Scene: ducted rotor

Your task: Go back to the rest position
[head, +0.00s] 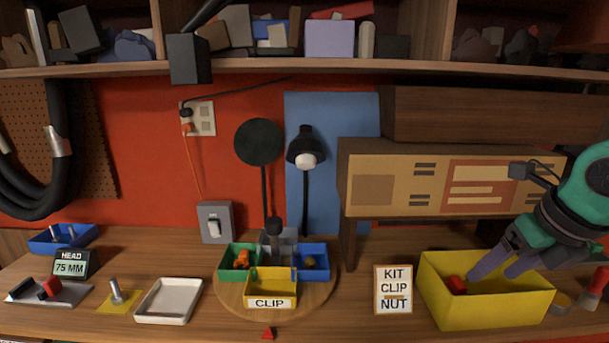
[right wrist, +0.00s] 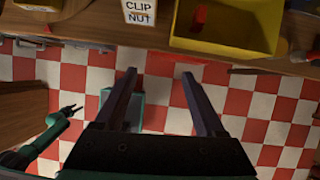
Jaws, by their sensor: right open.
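My right gripper (head: 493,277) comes in from the right in the head view, in front of the yellow bin (head: 435,296). It is open, and nothing shows between its fingers. The right wrist view shows its two fingers apart (right wrist: 158,73) over the checkered floor, with the table edge and the yellow bin (right wrist: 190,42) beyond their tips. A red part (head: 456,284) lies in that bin. A green arm with a small dark gripper (right wrist: 70,112) shows at the left of the right wrist view, likely my left one. It is too small to tell its jaws. The left gripper is outside the head view.
A KIT CLIP NUT card (head: 394,290) stands left of the bin. A round wooden turntable (head: 325,301) holds green, blue and yellow CLIP bins. A white tray (head: 169,300) and a yellow pad with a post (head: 116,295) are farther left. A shelf (head: 270,69) spans above.

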